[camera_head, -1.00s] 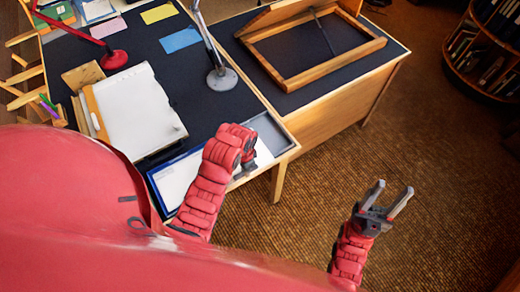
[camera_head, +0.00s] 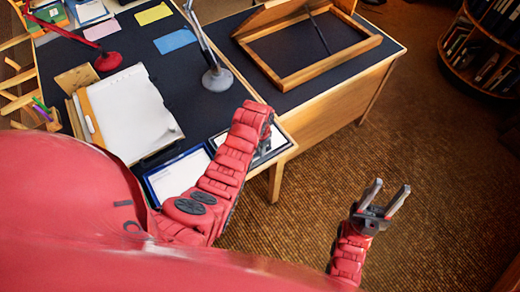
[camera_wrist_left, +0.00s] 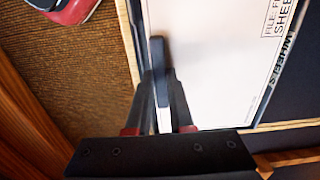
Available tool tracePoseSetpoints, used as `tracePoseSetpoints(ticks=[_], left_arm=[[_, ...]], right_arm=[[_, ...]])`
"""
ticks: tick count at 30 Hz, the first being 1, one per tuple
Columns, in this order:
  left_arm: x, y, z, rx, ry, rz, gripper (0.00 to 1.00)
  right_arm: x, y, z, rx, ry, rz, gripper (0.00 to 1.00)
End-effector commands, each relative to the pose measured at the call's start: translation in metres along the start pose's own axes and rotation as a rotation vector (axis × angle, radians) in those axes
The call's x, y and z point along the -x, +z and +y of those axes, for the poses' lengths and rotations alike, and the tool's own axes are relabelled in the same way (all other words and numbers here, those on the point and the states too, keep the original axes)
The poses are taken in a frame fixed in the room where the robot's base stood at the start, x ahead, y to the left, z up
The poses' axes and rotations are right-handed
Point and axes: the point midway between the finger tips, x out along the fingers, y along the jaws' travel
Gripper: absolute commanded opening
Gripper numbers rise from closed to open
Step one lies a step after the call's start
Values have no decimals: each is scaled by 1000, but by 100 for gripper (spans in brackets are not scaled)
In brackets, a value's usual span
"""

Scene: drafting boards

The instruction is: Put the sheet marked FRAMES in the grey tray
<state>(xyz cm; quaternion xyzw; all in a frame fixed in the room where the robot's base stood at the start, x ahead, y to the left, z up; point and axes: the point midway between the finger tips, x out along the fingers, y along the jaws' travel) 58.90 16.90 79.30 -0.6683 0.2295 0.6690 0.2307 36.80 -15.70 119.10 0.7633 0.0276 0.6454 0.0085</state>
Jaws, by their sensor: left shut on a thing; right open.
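My left gripper (camera_head: 265,132) is shut on a white sheet (camera_wrist_left: 205,60), gripping it near one edge. In the head view this sheet shows partly behind my fingers, over the grey tray (camera_head: 284,143) at the desk's front right corner. I cannot tell whether the sheet touches the tray floor. In the left wrist view, a boxed stamp on the sheet is cut off by the picture edge, and dark letters along its side look like WHEELS. I cannot read FRAMES anywhere. My right gripper (camera_head: 384,205) is open and empty above the carpet.
A blue-rimmed tray (camera_head: 150,188) with a white sheet lies left of the grey tray, partly behind my left arm.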

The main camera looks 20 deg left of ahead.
Motion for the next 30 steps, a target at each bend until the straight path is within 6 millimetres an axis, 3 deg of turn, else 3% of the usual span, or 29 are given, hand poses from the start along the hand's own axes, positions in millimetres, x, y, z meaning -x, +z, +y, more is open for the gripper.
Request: tracePoseSetpoints(ticks=[4, 15, 16, 21, 30], left_arm=[[-10, 1, 0, 0, 2, -2, 0], [-16, 0, 0, 1, -1, 1, 0], [-16, 0, 0, 1, -1, 1, 22], [-15, 0, 0, 1, -1, 1, 50], [-13, 0, 0, 1, -1, 1, 50]], right_arm=[[-9, -1, 0, 0, 0, 0, 50], [-4, -1, 0, 0, 0, 0, 50], [-4, -1, 0, 0, 0, 0, 50], [-5, -1, 0, 0, 0, 0, 50], [-7, -1, 0, 0, 0, 0, 50]])
